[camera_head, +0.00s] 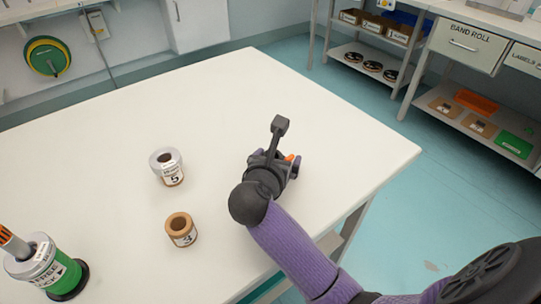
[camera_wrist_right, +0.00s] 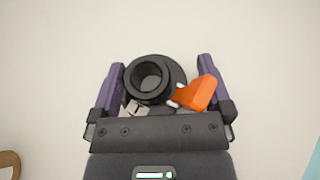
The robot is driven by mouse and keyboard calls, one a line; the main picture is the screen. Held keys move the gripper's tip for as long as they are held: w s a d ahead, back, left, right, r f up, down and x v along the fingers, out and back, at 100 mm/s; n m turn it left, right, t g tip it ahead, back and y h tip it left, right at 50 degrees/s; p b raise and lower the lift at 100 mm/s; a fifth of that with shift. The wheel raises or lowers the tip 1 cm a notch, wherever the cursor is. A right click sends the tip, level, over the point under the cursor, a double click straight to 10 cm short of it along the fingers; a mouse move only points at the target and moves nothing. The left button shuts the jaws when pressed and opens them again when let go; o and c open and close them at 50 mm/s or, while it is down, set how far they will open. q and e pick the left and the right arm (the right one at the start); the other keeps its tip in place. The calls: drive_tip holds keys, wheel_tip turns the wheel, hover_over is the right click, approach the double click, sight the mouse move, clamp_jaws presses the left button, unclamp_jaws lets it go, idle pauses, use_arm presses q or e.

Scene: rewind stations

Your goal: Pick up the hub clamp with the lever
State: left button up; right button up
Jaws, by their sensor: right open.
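The hub clamp (camera_wrist_right: 150,80) shows in the right wrist view as a black ring on a dark round base, with an orange lever (camera_wrist_right: 197,93) on its right side. In the head view only its orange lever (camera_head: 290,158) peeks out; my gripper and wrist hide most of the clamp. My right gripper (camera_wrist_right: 160,82) is open, with one purple finger on each side of the clamp. A gap shows on the left and a small one on the lever side. My right gripper also shows in the head view (camera_head: 284,163), low over the white table. My left gripper is not in view.
The white table (camera_head: 240,90) is mostly clear. A white roll marked 5 (camera_head: 165,160) and a brown roll (camera_head: 181,229) stand left of my arm. A green stand (camera_head: 65,275) bearing a white roll is at the lower left. Shelves (camera_head: 370,55) stand beyond the table.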

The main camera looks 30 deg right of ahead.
drive_tip(key=shift+s+a+r, duration=0.1)
drive_tip(key=shift+s, duration=0.05)
drive_tip(key=shift+c, duration=0.5)
drive_tip(key=c, duration=1)
